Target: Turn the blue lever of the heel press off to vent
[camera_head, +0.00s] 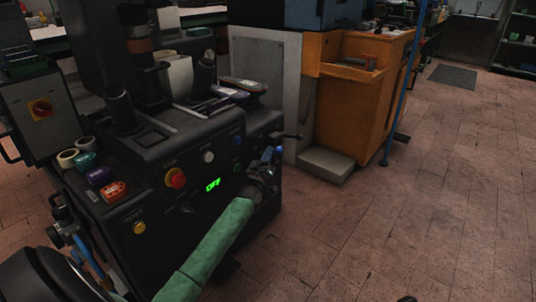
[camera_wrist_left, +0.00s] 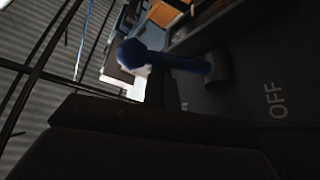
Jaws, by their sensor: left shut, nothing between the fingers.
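The heel press (camera_head: 160,195) is the dark machine at the left of the head view, with a green lit "OFF" display on its front. The blue lever (camera_head: 272,154) sits at its right front corner. In the left wrist view the lever (camera_wrist_left: 185,63) runs from a round blue knob at left to a dark pivot at right, beside a printed "OFF". My left gripper (camera_head: 262,178) is shut and empty, just below the lever; its dark body (camera_wrist_left: 130,145) fills the lower wrist view. I cannot tell whether it touches the lever. My right gripper is not in view.
The press front carries a red emergency button (camera_head: 175,178), a yellow button (camera_head: 139,228) and small knobs. Tape rolls and small boxes (camera_head: 100,176) lie on its left ledge. An orange cabinet (camera_head: 362,95) stands behind.

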